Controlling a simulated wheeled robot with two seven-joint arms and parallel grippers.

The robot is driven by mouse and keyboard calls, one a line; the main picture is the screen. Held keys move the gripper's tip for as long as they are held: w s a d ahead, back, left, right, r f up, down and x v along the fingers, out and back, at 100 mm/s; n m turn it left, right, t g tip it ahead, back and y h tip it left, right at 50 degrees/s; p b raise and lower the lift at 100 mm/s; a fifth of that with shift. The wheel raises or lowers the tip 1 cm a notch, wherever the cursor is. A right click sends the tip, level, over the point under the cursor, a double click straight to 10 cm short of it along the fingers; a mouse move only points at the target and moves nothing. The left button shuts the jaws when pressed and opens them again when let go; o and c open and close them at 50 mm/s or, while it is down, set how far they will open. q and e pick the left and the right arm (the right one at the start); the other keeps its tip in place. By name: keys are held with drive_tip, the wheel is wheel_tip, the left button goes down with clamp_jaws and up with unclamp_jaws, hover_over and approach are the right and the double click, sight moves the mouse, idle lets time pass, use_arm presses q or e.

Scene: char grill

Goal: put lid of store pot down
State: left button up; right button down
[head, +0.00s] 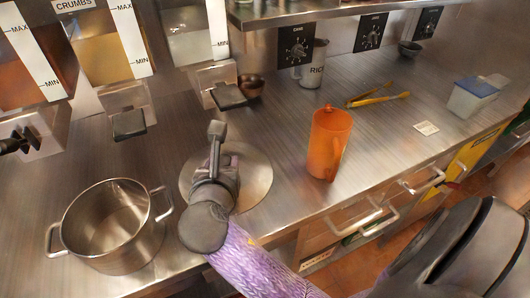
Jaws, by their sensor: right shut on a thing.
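The metal lid (257,172) is a round steel disc right of the pot, flat over the counter. My right gripper (215,168) is above the lid and covers its middle, so the lid's handle is hidden. The right gripper is shut on the lid. I cannot tell whether the lid touches the counter or hangs just above it. The steel pot (112,222) stands at the lower left, open and empty-looking, with two side handles. My left gripper is not in view.
An orange jug (329,143) stands right of the lid. Yellow tongs (378,99), a rice container (312,66) and a blue-lidded box (473,96) are farther back. Dispensers (103,42) line the back left. Counter (275,125) between lid and back is clear.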

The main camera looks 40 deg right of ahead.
sight(245, 147)
drive_tip(key=d, duration=0.1)
drive_tip(key=w+d+p, duration=0.1)
drive_tip(key=d+p, duration=0.1)
drive_tip(key=shift+w+d+f+m+g+h, duration=0.2)
drive_tip(key=shift+w+m+g+h, duration=0.1)
drive_tip(key=shift+w+m, duration=0.1)
use_arm(q)
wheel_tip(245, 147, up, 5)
drive_tip(key=p, duration=0.2)
use_arm(e)
drive_tip(key=d+f, duration=0.1)
drive_tip(key=w+d+f, duration=0.1)
drive_tip(key=shift+d+f+m+g, duration=0.3)
drive_tip(key=shift+d+g, duration=0.1)
wheel_tip(245, 147, down, 10)
drive_tip(key=b, duration=0.5)
drive_tip(key=shift+d+f, duration=0.1)
drive_tip(key=shift+f, duration=0.1)
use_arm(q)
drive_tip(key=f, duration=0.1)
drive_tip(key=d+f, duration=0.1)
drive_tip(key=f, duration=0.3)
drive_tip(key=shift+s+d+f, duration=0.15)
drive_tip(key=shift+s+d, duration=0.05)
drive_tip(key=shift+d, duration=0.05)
use_arm(e)
drive_tip(key=shift+r, duration=0.15)
